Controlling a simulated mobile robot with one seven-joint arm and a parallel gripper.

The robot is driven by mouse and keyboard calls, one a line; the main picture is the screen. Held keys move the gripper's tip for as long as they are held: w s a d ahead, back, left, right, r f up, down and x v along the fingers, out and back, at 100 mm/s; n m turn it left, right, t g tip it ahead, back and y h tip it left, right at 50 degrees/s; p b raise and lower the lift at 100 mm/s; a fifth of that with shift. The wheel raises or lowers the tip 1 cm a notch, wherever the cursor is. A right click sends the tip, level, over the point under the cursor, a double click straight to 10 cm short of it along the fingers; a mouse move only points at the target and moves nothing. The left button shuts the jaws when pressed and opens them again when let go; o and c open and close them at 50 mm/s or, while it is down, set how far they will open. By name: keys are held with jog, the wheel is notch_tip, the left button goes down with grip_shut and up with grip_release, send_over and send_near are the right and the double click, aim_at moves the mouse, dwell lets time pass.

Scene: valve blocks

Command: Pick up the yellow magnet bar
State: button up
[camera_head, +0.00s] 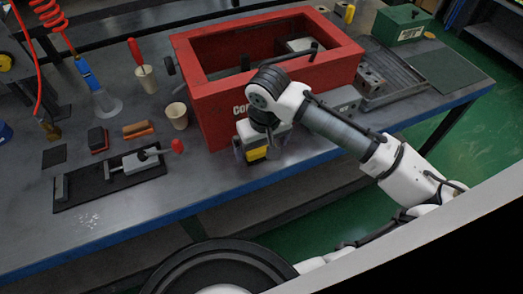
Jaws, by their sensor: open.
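The yellow magnet bar (257,153) is a small yellow block with a dark band, on the bench in front of the red box. My gripper (251,154) is directly over it, pointing down, with its dark fingers on either side of the yellow. The gripper is open. Whether the fingers touch the bar cannot be told at this size. The gripper and wrist hide the bar's upper part.
The large red open box (214,111) stands right behind my gripper. To the left are a black clamp plate (90,188), a paper cup (177,116) and small blocks (138,129). A grey tray (395,83) lies right.

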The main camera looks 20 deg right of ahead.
jog(key=shift+w+f, duration=0.1)
jog(key=shift+f, duration=0.6)
jog(key=c, duration=1)
jog(key=shift+c, duration=0.2)
jog(key=shift+r, duration=0.15)
notch_tip(320, 180, up, 20)
jog(key=shift+b, duration=0.4)
